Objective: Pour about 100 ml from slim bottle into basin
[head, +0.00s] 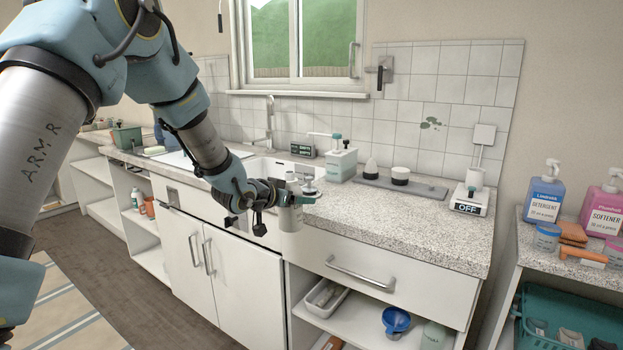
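My gripper (279,191) is at the front edge of the counter, near the middle of the view.
A grey tray (425,190) and an "OFF" device (469,199) stand farther right. The speckled counter (400,225) is clear at front right.

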